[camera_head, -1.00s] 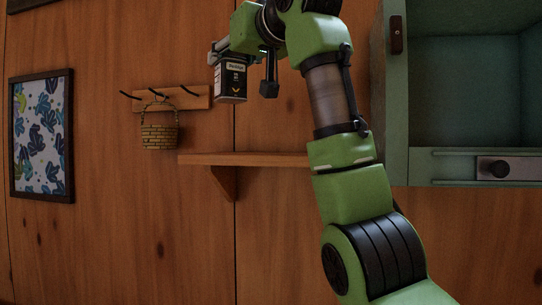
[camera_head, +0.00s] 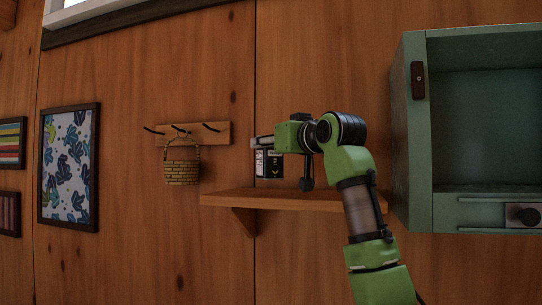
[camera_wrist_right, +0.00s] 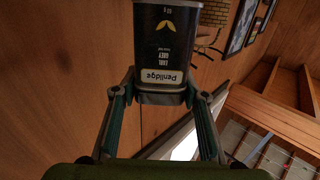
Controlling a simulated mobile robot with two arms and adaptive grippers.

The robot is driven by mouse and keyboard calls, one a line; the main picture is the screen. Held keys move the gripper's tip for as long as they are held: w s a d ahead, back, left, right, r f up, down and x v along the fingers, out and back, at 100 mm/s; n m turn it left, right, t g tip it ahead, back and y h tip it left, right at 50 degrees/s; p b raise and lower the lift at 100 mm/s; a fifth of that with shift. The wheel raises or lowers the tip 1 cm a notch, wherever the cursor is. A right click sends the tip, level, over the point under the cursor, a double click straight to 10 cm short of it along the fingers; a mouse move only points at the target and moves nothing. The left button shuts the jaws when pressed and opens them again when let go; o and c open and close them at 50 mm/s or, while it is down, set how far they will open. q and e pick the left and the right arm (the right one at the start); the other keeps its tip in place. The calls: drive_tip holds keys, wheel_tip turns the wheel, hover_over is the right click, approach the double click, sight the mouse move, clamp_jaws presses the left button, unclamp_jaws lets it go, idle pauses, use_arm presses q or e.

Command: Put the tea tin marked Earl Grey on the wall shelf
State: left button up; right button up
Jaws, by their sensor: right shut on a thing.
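The tea tin (camera_head: 269,166) is dark with a pale label band, and it hangs upright just above the wall shelf. In the right wrist view the tin (camera_wrist_right: 178,40) appears upside down, with "Earl Grey", "Penlidge" and a yellow leaf mark readable. My right gripper (camera_head: 262,143) is shut on the tin near its top; its two fingers (camera_wrist_right: 160,86) sit on either side of it. The wooden wall shelf (camera_head: 225,199) lies below the tin, with a small gap visible between them. My left gripper is out of view.
A hook rack (camera_head: 215,133) with a hanging wicker basket (camera_head: 182,169) is left of the shelf. An open green cabinet (camera_head: 412,150) stands to the right. The shelf's visible left part is bare; my arm covers some of its right part.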

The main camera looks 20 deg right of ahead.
sight(277, 159)
drive_tip(key=shift+w+d+f+p, duration=0.15)
drive_tip(key=shift+f+p, duration=0.15)
drive_tip(key=shift+f, duration=0.65)
drive_tip(key=shift+w+d+f+p, duration=0.15)
drive_tip(key=shift+f+p, duration=0.15)
drive_tip(key=shift+f, duration=0.65)
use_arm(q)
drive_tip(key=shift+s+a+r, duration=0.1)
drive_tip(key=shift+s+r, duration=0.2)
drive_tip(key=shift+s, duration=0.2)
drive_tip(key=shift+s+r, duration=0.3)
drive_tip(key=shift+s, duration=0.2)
use_arm(e)
drive_tip(key=shift+a, duration=0.1)
drive_tip(key=shift+s+r, duration=0.1)
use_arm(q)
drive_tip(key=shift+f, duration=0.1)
use_arm(e)
drive_tip(key=shift+a, duration=0.1)
drive_tip(key=o, duration=1.3)
drive_tip(key=shift+f, duration=0.2)
drive_tip(key=shift+c, duration=0.2)
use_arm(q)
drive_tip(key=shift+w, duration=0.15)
